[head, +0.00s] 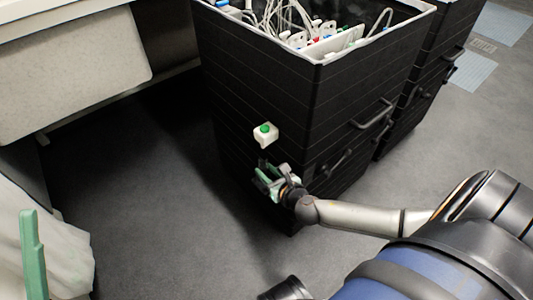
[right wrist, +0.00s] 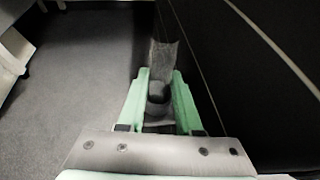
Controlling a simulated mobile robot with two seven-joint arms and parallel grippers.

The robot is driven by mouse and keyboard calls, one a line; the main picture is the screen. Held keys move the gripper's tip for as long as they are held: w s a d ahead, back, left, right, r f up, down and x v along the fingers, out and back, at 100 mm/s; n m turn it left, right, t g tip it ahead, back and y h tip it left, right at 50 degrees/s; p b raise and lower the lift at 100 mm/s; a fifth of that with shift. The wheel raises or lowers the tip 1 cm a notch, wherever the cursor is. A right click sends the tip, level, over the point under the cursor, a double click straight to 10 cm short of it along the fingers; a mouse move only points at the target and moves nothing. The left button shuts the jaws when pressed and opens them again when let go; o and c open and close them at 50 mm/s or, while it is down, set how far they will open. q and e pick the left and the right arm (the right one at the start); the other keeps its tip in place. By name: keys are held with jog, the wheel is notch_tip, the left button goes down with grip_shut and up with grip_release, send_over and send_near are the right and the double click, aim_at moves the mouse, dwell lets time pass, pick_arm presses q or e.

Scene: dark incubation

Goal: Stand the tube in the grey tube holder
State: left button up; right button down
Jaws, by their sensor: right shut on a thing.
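My right gripper (head: 268,179) is beside the near side of the black cabinet, with its jaws shut on a small dark thing, likely the tube. In the right wrist view the green fingers (right wrist: 159,92) close around this dark, round-ended cylinder (right wrist: 157,93). A grey, rough-looking upright piece (right wrist: 163,60) shows just beyond it; I cannot tell if this is the tube holder or whether they touch. A green finger, seemingly my left gripper's (head: 32,258), stands at the left edge of the head view; its opening does not show.
The black cabinet (head: 262,85) holds cables and small parts on top. A white box with a green button (head: 265,134) is on its side, above the right gripper in the picture. A second dark cabinet (head: 430,80) stands behind. Grey floor (head: 150,210) is open at left.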

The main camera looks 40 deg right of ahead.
jog(key=shift+f+b, duration=0.35)
jog(key=shift+f, duration=0.25)
jog(key=c, duration=0.5)
grip_release()
jog(key=shift+d, duration=0.1)
jog(key=p+v, duration=0.5)
jog(key=v, duration=0.7)
jog(key=shift+s, duration=0.25)
jog(key=shift+r, duration=0.15)
